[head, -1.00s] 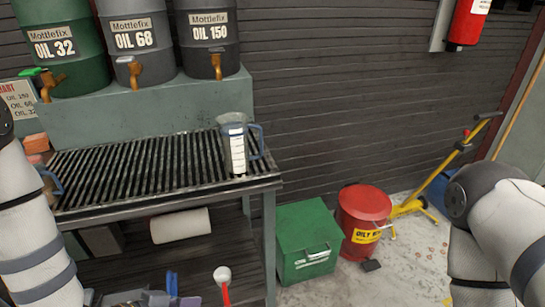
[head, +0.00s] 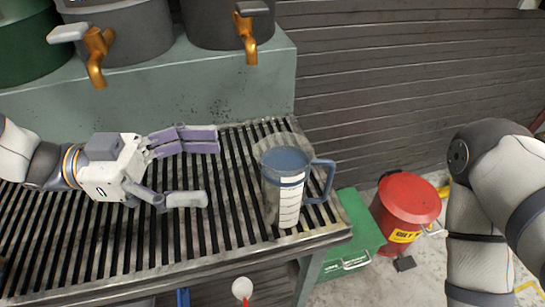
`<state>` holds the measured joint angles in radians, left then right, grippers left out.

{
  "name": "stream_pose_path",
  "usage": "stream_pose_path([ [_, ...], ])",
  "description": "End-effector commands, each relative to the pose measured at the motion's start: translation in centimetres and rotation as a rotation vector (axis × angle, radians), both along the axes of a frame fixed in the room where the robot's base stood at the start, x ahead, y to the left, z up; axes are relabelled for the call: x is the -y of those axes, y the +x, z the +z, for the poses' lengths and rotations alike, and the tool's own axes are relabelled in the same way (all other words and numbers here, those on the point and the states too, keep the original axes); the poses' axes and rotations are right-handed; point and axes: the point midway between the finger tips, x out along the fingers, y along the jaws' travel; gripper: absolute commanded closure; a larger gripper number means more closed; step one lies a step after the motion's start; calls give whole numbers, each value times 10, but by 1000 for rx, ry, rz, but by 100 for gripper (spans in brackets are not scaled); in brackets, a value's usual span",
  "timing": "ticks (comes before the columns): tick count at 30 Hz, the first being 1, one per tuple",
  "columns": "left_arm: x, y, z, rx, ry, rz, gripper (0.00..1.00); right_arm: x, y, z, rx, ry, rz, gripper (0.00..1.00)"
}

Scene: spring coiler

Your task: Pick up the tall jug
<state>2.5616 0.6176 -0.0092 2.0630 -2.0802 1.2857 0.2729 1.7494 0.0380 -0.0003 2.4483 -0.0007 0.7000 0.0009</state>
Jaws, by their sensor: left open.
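The tall jug (head: 286,190) stands upright near the right end of the slatted grate in the head view. It is clear grey with a white scale strip, a blue handle on its right side and blue showing inside its rim. My left gripper (head: 212,170) is open and empty over the grate, left of the jug. Its fingers point right toward the jug, with a gap between them and the jug. My right arm shows at the right edge, but its gripper is out of view.
The slatted grate (head: 108,238) carries the jug. Drums with brass taps (head: 247,35) stand on a ledge (head: 200,85) behind it. A green box (head: 352,235) and a red oily-waste can (head: 408,200) stand on the floor to the right.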

Motion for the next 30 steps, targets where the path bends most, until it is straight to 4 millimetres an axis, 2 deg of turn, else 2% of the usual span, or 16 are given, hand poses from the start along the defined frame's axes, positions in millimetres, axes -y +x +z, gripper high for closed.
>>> stream_pose_path([
  [6, 47, 2, -2, -5, -1, -4, 28, 0, -4, -2, -13, -1, -1, 60],
  [11, 68, 4, -2, -4, -1, -2, 28, 0, -5, -3, -15, 0, 0, 60],
  [18, 110, 13, -5, -3, 0, -2, 28, 0, -6, -5, -19, 0, 0, 60],
  [26, 115, 14, -5, 0, 1, 0, 28, 0, -5, -5, -18, 0, 0, 60],
  [30, 115, 14, -5, 0, 1, 0, 57, 0, -5, -5, -18, 0, 0, 60],
])
